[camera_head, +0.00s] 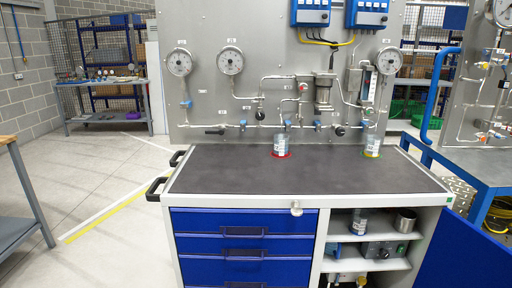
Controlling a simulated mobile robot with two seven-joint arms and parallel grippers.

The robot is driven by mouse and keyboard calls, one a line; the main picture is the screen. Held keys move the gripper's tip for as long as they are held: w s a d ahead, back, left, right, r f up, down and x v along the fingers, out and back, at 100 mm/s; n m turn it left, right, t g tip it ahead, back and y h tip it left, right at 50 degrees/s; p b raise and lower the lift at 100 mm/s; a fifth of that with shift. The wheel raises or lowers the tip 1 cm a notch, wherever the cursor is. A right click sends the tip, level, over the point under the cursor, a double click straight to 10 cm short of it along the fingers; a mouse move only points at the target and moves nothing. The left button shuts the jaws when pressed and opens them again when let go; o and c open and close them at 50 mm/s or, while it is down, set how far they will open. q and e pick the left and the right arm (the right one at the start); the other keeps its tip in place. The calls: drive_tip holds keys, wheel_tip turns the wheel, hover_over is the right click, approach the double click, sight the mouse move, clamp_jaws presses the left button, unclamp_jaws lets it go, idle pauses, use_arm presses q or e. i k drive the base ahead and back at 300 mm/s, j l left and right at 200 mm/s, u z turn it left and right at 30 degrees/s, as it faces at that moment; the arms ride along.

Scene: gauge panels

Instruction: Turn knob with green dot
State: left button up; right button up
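I cannot make out with certainty a knob with a green dot. A small green mark (447,199) shows on the right front corner of the workbench (225,178). Several small dark and blue knobs or valve handles, such as a black knob (340,131) and a blue handle (186,103), sit on the pipes of the gauge panel (205,105). Neither of my grippers is in view.
A clear jar (281,145) stands on a red disc and another jar (373,146) on a yellow disc. Most of the dark bench top is bare. Black handles (157,187) stick out at left. A blue door (465,255) stands open at lower right.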

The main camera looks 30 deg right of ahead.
sight(369, 111)
drive_tip(key=z, duration=1.6)
drive_tip(key=i+l+z, duration=0.1)
drive_tip(key=l+z, duration=0.2)
drive_tip(key=i+l+z, duration=0.15)
drive_tip(key=z, duration=0.2)
drive_tip(key=l, duration=0.1)
